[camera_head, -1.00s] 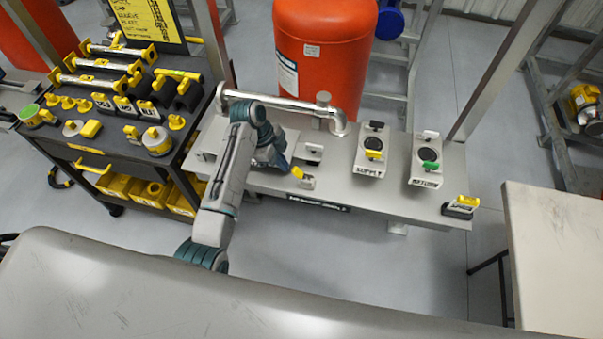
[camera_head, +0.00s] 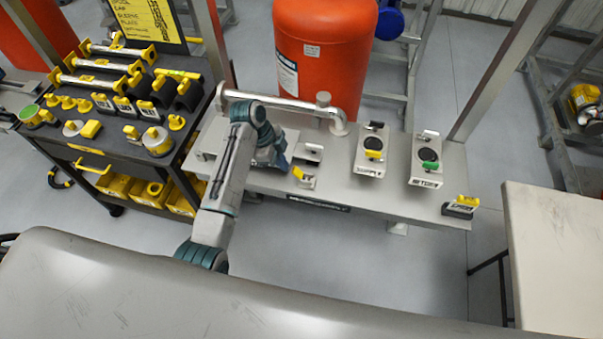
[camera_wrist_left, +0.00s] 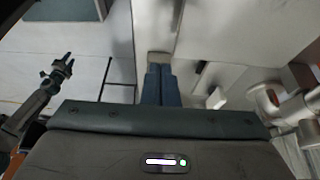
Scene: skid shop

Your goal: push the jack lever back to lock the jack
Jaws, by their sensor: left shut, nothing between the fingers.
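The lever I take for the jack lever is a small yellow handle (camera_head: 300,174) on a grey block on the bench; no label confirms it. My left gripper (camera_head: 281,163) is at the end of the arm, low over the bench, just left of this handle. In the left wrist view its blue fingers (camera_wrist_left: 158,85) are together and empty, pointing at a small grey block (camera_wrist_left: 158,58). Whether the fingertips touch the lever is hidden. A dark claw-like end, apparently my right gripper (camera_wrist_left: 62,70), shows at the left of the wrist view; its opening is unclear.
The grey bench (camera_head: 385,205) also carries a yellow-levered unit (camera_head: 368,155), a green-levered unit (camera_head: 425,160) and a yellow-topped block (camera_head: 461,206). A metal pipe (camera_head: 285,102) and an orange tank (camera_head: 325,50) stand behind. A tool cart (camera_head: 105,150) is at left.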

